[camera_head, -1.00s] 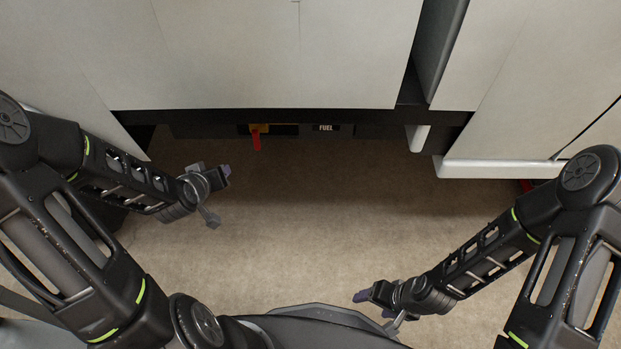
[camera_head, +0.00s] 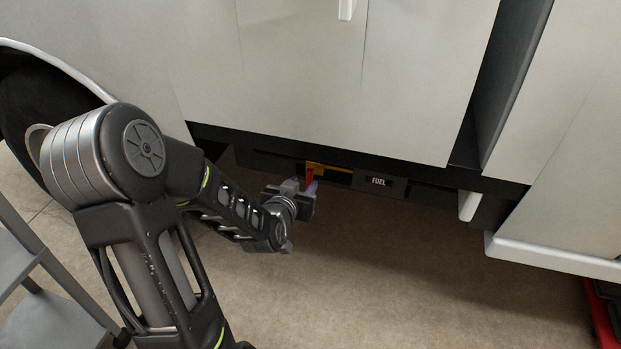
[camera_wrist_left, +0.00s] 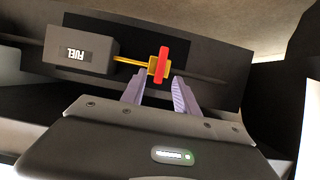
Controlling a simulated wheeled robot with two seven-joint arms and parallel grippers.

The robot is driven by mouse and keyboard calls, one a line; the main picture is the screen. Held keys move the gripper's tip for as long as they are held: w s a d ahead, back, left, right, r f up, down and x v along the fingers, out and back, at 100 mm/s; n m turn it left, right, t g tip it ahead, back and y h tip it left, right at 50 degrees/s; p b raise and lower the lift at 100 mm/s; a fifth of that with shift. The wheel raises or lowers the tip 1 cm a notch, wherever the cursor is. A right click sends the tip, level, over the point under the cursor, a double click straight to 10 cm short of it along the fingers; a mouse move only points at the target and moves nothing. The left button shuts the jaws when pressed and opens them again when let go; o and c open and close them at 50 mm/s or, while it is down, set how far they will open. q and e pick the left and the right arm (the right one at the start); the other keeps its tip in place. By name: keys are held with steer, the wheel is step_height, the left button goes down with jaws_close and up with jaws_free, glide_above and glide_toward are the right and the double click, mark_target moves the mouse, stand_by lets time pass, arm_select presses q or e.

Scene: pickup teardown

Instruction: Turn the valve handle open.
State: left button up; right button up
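The valve has a red handle (camera_head: 310,175) on a yellow body (camera_head: 316,167), under the truck's side beside a box with a FUEL label (camera_head: 379,182). My left gripper (camera_head: 304,187) is right at the handle in the head view. In the left wrist view the red handle (camera_wrist_left: 161,65) lies just beyond and between the two purple fingertips (camera_wrist_left: 158,78). The fingers are apart, and I see no firm grip on the handle. The yellow pipe (camera_wrist_left: 130,62) runs from the valve to the FUEL box (camera_wrist_left: 80,50). My right gripper is out of view.
The pale truck body panels (camera_head: 340,80) hang over the valve. A grey shelf cart (camera_head: 50,295) stands at the lower left. Something red (camera_head: 600,315) sits at the lower right edge. The floor (camera_head: 400,285) below the valve is clear.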

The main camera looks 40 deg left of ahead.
mark_target(309, 179)
arm_select(q)
steer(key=b+x, duration=0.1)
steer(key=x, duration=0.6)
steer(key=shift+s+b, duration=0.1)
steer(key=shift+b, duration=0.25)
steer(key=shift+c, duration=0.4)
jaws_close()
